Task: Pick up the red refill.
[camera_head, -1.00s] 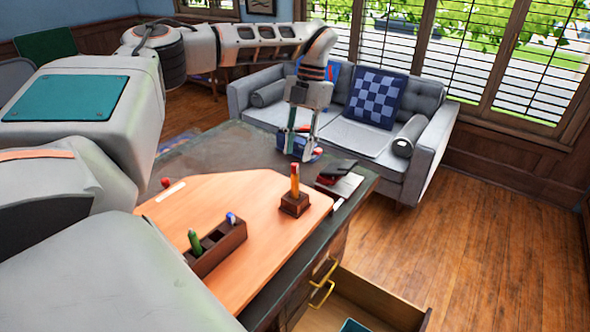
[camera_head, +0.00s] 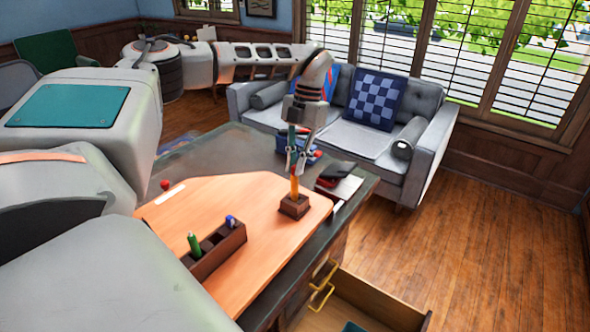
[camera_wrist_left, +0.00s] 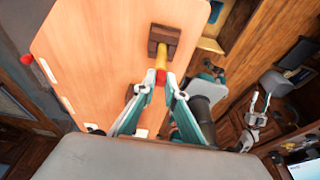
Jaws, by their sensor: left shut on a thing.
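The red refill shows as a red-topped stick with an orange-yellow shaft (camera_head: 294,187), upright in a small dark wooden block (camera_head: 294,207) on the desk. My left gripper (camera_head: 296,172) is above the block, pointing down, shut on the stick's upper part. The fingers hide its top in the head view. In the left wrist view my left gripper's fingertips (camera_wrist_left: 161,83) close around the red end (camera_wrist_left: 161,77). The yellow shaft (camera_wrist_left: 163,57) runs from there to the block (camera_wrist_left: 164,38), and its lower end appears to be still in it. My right gripper (camera_wrist_left: 259,99) shows small at right in that view, fingers apart and empty.
A dark compartment box (camera_head: 217,250) holds a green item (camera_head: 194,243) and a blue item (camera_head: 230,222) on the orange board (camera_head: 265,262). A small red ball-like thing (camera_head: 165,185) lies at left. A black-and-red object (camera_head: 336,172) is behind the block. A drawer (camera_head: 375,299) stands open at front.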

